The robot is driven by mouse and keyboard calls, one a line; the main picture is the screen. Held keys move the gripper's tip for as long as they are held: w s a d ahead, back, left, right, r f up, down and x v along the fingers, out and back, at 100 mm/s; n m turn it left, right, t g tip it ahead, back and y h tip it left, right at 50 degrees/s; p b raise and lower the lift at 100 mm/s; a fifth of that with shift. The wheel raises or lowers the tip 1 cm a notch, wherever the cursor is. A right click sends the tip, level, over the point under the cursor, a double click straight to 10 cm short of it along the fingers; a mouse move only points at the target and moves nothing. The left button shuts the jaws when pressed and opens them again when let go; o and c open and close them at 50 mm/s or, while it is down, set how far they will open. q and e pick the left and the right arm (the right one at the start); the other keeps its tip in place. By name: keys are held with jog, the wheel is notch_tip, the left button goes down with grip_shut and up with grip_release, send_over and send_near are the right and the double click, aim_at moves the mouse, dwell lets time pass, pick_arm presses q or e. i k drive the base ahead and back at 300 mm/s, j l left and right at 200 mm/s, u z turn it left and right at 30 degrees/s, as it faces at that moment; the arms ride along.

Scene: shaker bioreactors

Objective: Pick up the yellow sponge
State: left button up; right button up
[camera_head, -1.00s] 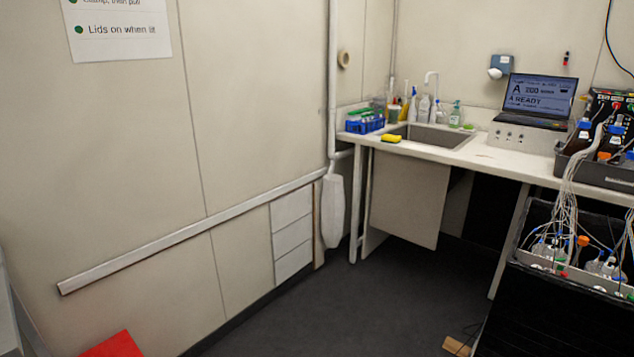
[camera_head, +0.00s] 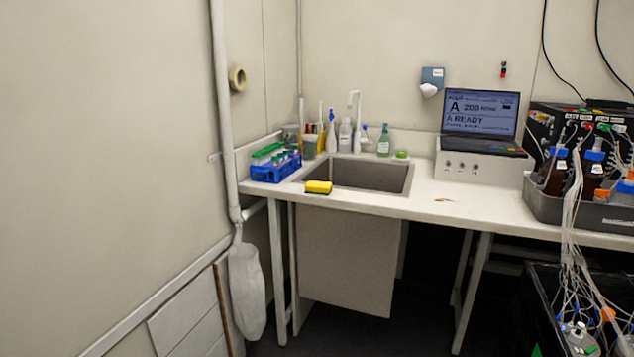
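The yellow sponge (camera_head: 318,187) lies on the white counter (camera_head: 440,198) at the front left edge of the sink (camera_head: 372,176). It has a dark underside or layer. Nothing covers it. Neither of my grippers shows in the head view.
A blue tube rack (camera_head: 275,172) stands just left of the sponge. Bottles (camera_head: 345,136) and a tap stand behind the sink. A laptop (camera_head: 480,118) on a white box is to the right, then a grey tray (camera_head: 575,210) with brown bottles. A black crate with tubing is at lower right.

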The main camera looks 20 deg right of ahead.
aim_at(323, 188)
jog(key=i+z, duration=0.45)
jog(key=i, duration=1.1)
